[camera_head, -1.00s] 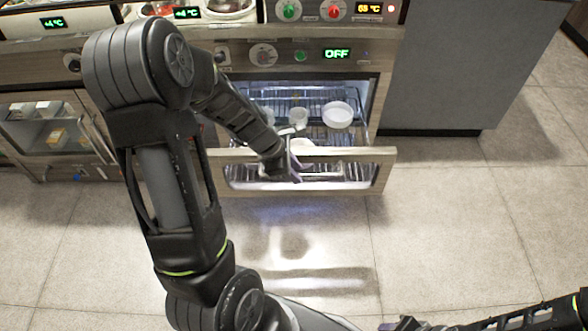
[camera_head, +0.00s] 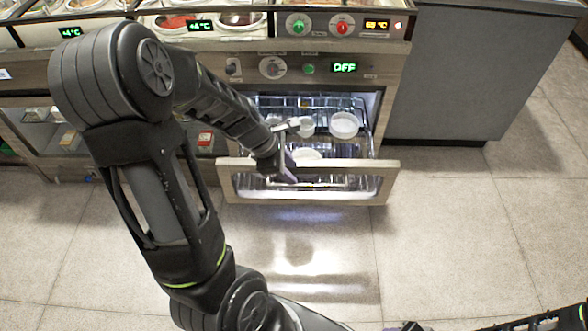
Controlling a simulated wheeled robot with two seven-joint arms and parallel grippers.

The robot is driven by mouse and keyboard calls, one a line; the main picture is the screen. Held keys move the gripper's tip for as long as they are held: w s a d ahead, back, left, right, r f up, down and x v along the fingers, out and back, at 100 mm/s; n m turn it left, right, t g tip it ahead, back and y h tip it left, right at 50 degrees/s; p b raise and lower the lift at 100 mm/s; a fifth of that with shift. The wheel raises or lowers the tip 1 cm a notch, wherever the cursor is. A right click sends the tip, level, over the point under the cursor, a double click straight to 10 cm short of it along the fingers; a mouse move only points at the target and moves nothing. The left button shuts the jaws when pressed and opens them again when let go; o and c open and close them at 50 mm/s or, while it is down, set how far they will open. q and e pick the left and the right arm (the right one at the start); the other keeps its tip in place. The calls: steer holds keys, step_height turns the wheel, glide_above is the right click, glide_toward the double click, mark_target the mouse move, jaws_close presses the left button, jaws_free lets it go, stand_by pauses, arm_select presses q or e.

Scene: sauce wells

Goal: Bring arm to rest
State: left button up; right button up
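My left arm comes in from the left, bent at the elbow, and reaches across to the pulled-out drawer (camera_head: 310,190). My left gripper (camera_head: 288,168) is over the left part of the drawer, near its front panel. Its fingertips are small and partly hidden, so I cannot tell whether they are apart or whether they touch anything. My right arm shows only at the bottom right edge. The tip of my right gripper (camera_head: 405,327) is cut off by the lower edge, and its opening cannot be made out.
The drawer holds a white bowl (camera_head: 344,125), a smaller white cup (camera_head: 306,126) and another white dish (camera_head: 306,154) on wire racks. Above it is a panel with knobs and an OFF display (camera_head: 344,67). A grey cabinet (camera_head: 446,80) stands right. The floor (camera_head: 450,240) in front is clear.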

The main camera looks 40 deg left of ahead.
stand_by(0.6)
arm_select(q)
steer(key=s+d+f+m+g, duration=0.2)
steer(key=s+d+f+m, duration=0.1)
steer(key=d+f+m, duration=0.9)
steer(key=s+d+f+m+g+h, duration=0.1)
steer(key=s+d+f+m, duration=0.4)
steer(key=d, duration=0.3)
steer(key=s+d+f+m+g+h, duration=0.1)
steer(key=s+d+f+m, duration=0.4)
steer(key=d, duration=0.4)
step_height(320, 180, up, 13)
steer(key=m+p, duration=0.1)
steer(key=p, duration=1.1)
steer(key=shift+r, duration=0.2)
steer(key=shift+s, duration=0.1)
